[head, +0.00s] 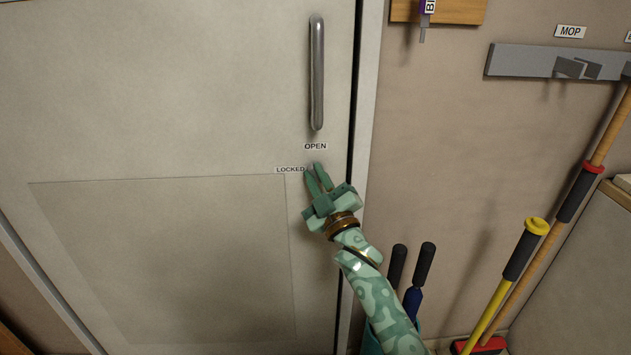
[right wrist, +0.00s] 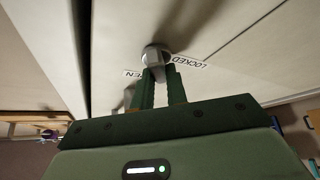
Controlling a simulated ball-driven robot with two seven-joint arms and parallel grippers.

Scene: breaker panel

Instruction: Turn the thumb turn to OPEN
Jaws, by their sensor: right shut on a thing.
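The thumb turn shows in the right wrist view as a round silver knob (right wrist: 156,52) on the pale door (head: 180,90). The OPEN label (head: 315,146) sits above the thumb turn's spot and the LOCKED label (head: 290,169) is just left of it. Both labels also show beside the knob in the right wrist view. My right gripper (head: 315,168) is at the thumb turn, its fingers shut on it. My left gripper is in neither view.
A vertical metal handle (head: 317,75) is above the labels. The door's edge and frame run just right of my gripper. Farther right are a wall rail (head: 530,61) under a MOP label (head: 570,31), several long-handled tools, and a cabinet (head: 580,270).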

